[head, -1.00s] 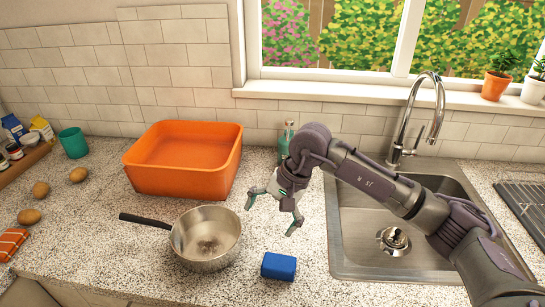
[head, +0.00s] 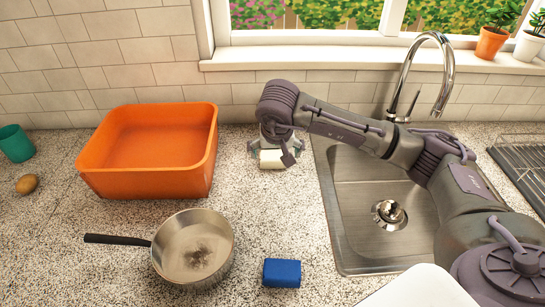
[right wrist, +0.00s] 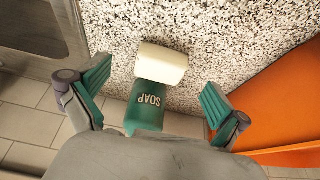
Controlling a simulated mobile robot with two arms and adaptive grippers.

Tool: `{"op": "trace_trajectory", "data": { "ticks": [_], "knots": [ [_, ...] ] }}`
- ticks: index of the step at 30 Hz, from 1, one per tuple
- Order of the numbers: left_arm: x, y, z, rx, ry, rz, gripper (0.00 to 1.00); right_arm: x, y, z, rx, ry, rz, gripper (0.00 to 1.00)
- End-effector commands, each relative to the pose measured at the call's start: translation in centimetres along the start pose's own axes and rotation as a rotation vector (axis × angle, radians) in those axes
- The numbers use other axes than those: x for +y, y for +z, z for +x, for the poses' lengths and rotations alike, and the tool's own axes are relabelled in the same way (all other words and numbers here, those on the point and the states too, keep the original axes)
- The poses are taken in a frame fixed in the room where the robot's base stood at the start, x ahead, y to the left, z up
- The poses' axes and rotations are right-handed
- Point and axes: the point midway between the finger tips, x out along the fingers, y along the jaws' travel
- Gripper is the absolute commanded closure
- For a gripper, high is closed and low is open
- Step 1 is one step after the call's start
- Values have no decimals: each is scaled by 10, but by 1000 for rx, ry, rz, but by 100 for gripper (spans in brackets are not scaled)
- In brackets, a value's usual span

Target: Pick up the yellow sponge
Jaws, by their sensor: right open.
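A pale cream-yellow block, which looks like the yellow sponge (head: 271,159), is on the speckled counter near the back wall, between the orange tub and the sink. In the right wrist view the sponge (right wrist: 162,64) lies just beyond a green soap bottle (right wrist: 148,110). My right gripper (head: 272,154) is at the sponge and partly covers it. In the right wrist view my right gripper (right wrist: 157,86) has its fingers spread wide, with the bottle and sponge between them and clear space on both sides. My left gripper is not in view.
An orange tub (head: 150,183) stands left of the gripper. A steel pan (head: 197,250) and a blue block (head: 282,272) are nearer the front. The sink (head: 372,240) and tall faucet (head: 445,70) are to the right. Some counter in front of the gripper is clear.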

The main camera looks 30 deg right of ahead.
Motion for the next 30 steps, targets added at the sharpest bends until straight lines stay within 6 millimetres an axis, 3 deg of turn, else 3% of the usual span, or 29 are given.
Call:
{"op": "trace_trajectory", "data": {
  "ticks": [7, 14, 22, 30],
  "knots": [
    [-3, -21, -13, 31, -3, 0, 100, -3, -3, 21, -5, 2, 1, 0],
    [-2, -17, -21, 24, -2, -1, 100, -5, -4, 52, -2, 1, 0, 0],
    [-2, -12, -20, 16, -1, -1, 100, -6, -4, 56, 1, -1, -1, 0],
    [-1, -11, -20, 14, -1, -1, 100, -5, -4, 56, 0, -1, 0, 40]
  ]
}}
